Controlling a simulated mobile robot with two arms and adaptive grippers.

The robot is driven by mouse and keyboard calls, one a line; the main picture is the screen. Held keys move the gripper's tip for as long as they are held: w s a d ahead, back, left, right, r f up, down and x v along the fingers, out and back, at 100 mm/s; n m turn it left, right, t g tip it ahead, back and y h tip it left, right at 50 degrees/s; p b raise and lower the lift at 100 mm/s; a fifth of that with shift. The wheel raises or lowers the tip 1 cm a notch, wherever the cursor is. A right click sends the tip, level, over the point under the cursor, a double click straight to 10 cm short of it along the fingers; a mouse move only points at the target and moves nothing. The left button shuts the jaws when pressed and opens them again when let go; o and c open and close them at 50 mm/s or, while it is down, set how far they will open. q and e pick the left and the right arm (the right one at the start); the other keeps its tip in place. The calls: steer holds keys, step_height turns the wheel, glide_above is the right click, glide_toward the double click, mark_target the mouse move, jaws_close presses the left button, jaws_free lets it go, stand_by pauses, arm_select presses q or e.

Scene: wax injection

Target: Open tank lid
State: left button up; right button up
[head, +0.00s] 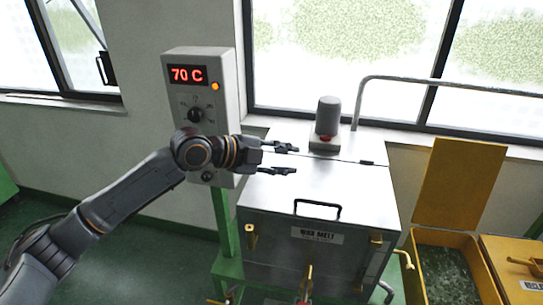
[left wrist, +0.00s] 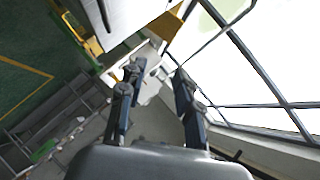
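The wax tank (head: 265,248) is a grey metal box with a "WAX MELT" label on its front. Its flat silver lid (head: 350,185) lies shut on top. A black bar handle (head: 318,209) is near the lid's front edge. My left gripper (head: 292,160) reaches in from the left over the rear left part of the lid, behind the handle. Its two fingers are spread, with nothing between them. They also show open in the left wrist view (left wrist: 156,76). My right gripper is in neither view.
A control box (head: 225,110) reading "70 C" stands on a green post behind my left wrist. A grey cylinder (head: 328,115) sits on the tank's rear top. A bent pipe (head: 358,105) rises behind it. An open yellow bin (head: 455,185) stands at the right, below the windows.

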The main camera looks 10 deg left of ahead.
arm_select(q)
steer(key=v, duration=0.3)
steer(key=shift+s+a+r, duration=0.15)
steer(key=shift+s+a, duration=0.15)
stand_by(0.5)
